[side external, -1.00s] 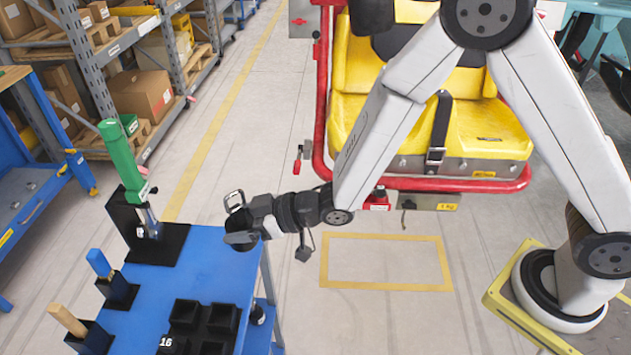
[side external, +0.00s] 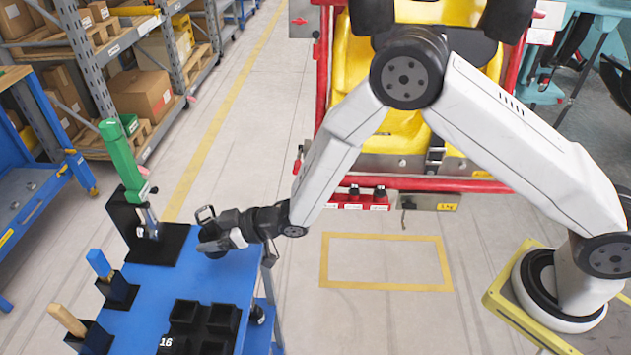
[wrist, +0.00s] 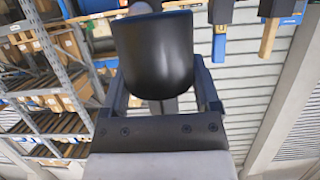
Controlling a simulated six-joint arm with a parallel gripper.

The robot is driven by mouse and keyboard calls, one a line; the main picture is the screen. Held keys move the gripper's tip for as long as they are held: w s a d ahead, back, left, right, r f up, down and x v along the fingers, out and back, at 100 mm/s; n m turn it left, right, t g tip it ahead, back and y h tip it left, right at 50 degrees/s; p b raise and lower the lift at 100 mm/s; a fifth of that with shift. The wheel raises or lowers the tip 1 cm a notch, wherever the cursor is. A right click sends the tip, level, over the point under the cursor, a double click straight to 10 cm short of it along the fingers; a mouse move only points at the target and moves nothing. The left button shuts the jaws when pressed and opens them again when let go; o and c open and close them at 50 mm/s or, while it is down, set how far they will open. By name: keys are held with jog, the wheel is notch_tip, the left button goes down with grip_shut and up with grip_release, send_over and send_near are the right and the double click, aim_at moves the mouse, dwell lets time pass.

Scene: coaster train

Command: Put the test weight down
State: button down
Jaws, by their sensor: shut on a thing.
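The test weight (side external: 209,229) is a black rounded body with a loop handle on top. My gripper (side external: 208,243) is shut around it, coming in from the right. The weight is over the far right part of the blue bench top (side external: 190,283); I cannot tell if it touches the surface. In the wrist view the black weight (wrist: 155,55) fills the space between my fingers (wrist: 160,92) and hides what is behind it.
A green-handled tool stands in a black holder (side external: 172,245) left of the weight. Blue-handled (side external: 98,263) and wooden-handled (side external: 66,320) tools stand in holders nearer. A black compartment tray (side external: 205,325) is at the front. A yellow seat with a red frame (side external: 440,185) is at right.

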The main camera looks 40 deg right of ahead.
jog(key=shift+w+a+r, duration=0.1)
jog(key=shift+w, duration=0.05)
jog(key=shift+w+a+f, duration=0.1)
jog(key=shift+w+f, duration=0.1)
jog(key=shift+f, duration=1.6)
jog(key=shift+f, duration=0.2)
grip_release()
jog(key=shift+s+f, duration=0.1)
jog(key=shift+f, duration=0.05)
jog(key=shift+r, duration=0.2)
jog(key=shift+s+d+r, duration=0.2)
jog(key=shift+s+d, duration=0.1)
jog(key=shift+d, duration=0.1)
jog(key=v, duration=1.1)
